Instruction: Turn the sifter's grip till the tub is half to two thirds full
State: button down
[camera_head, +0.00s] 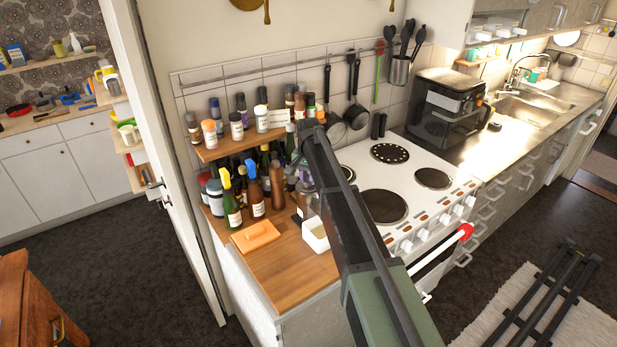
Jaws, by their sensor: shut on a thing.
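A small white open tub (316,238) stands on the wooden counter (268,272), left of the cooker. My arm reaches up from the bottom right, and its end is above and behind the tub. My gripper (305,168) is small in view and partly covered by my own arm. It is shut on what looks like the sifter (306,188), a greyish, partly clear thing above the tub. The sifter's grip cannot be made out clearly. The fill level inside the tub cannot be told from here.
An orange lid-like block (255,236) lies left of the tub. Several bottles (256,200) crowd behind it, below a spice shelf (225,147). The white cooker (400,185) is to the right, with pans (356,116) hanging above. The counter's front is clear.

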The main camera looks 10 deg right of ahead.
aim_at(308, 177)
jog(key=m, duration=1.1)
jog(key=shift+m, duration=0.3)
dwell(0.3)
jog(key=c, duration=1)
grip_release()
notch_tip(308, 177, up, 11)
jog(key=p, duration=1.1)
